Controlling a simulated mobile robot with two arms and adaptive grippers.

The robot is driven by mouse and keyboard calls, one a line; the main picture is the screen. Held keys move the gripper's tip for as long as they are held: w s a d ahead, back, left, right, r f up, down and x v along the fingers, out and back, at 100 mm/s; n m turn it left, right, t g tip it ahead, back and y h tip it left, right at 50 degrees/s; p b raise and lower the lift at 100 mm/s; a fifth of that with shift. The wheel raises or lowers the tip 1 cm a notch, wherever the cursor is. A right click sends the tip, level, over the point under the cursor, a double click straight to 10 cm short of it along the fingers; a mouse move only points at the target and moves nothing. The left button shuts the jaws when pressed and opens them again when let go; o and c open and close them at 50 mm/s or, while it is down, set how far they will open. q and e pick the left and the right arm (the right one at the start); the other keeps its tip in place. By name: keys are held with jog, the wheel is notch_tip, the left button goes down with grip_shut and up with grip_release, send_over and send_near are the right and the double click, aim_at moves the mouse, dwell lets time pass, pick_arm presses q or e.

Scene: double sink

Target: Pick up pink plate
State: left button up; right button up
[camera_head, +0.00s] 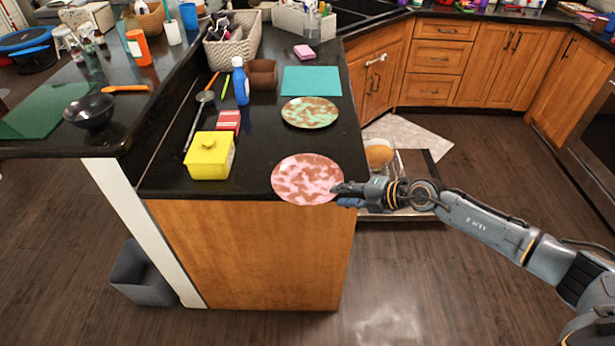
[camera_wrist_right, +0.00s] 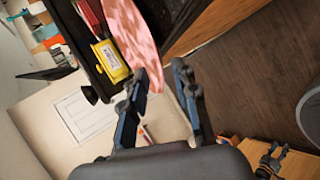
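The pink plate (camera_head: 303,178), mottled pink and brown, lies at the front right corner of the black counter, its near rim reaching the front edge. My right gripper (camera_head: 346,194) is at the plate's right rim, fingers pointing left. In the right wrist view, the plate (camera_wrist_right: 131,35) reaches down to the fingertips of the gripper (camera_wrist_right: 161,80). The two fingers are apart, with the plate's rim near the left one. I cannot tell whether they touch. My left gripper is not in view.
A green and brown plate (camera_head: 310,112) lies behind the pink one, with a teal mat (camera_head: 311,80) further back. A yellow box (camera_head: 210,156) stands to the left. A blue bottle (camera_head: 240,82) stands behind it. An open dishwasher rack (camera_head: 392,206) is right of the counter.

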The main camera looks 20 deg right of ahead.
jog(key=shift+x, duration=0.9)
jog(key=shift+d, duration=0.1)
jog(key=shift+c, duration=0.5)
grip_shut()
jog(key=shift+r, duration=0.15)
